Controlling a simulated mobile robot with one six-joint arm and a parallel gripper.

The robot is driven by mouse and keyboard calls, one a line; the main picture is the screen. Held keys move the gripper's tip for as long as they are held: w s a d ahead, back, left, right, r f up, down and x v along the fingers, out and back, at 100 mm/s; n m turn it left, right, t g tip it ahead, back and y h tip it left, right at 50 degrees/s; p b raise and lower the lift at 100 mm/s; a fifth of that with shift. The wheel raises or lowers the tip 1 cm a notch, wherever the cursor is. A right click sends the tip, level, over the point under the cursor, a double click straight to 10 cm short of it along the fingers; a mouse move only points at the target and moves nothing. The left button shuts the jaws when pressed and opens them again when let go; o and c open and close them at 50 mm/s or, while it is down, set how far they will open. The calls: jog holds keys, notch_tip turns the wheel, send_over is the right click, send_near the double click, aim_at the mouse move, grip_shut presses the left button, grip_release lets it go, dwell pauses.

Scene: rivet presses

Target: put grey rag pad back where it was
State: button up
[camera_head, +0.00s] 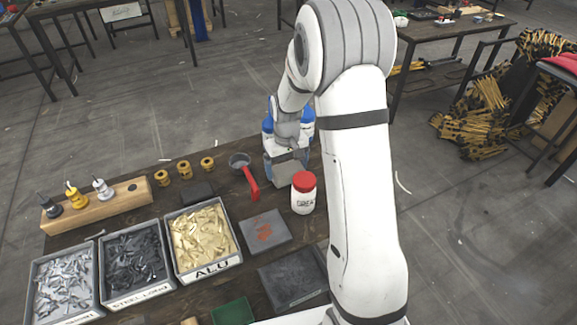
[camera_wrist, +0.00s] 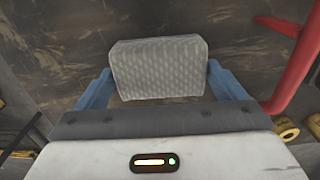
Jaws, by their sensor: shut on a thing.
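The grey rag pad (camera_wrist: 158,68), a pale block with a woven pattern, sits between the two blue fingers of my gripper (camera_wrist: 160,88) in the wrist view. The gripper is shut on it, with a finger at each side. Behind the pad is the dark, scuffed table top (camera_wrist: 60,50). In the head view my gripper (camera_head: 287,168) is low over the far right part of the table, just behind the white jar.
A white jar (camera_head: 304,197) with a red lid stands close in front of my gripper. A red-handled cup (camera_head: 250,182) is just left. Yellow spools (camera_head: 184,170), a dark block (camera_head: 197,193) and a wooden rack (camera_head: 97,206) are farther left. Scrap bins (camera_head: 205,240) fill the near left.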

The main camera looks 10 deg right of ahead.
jog(key=shift+s+f, duration=0.1)
jog(key=shift+f, duration=0.15)
jog(key=o, duration=0.6)
jog(key=shift+o, duration=1)
jog(key=shift+f, duration=0.1)
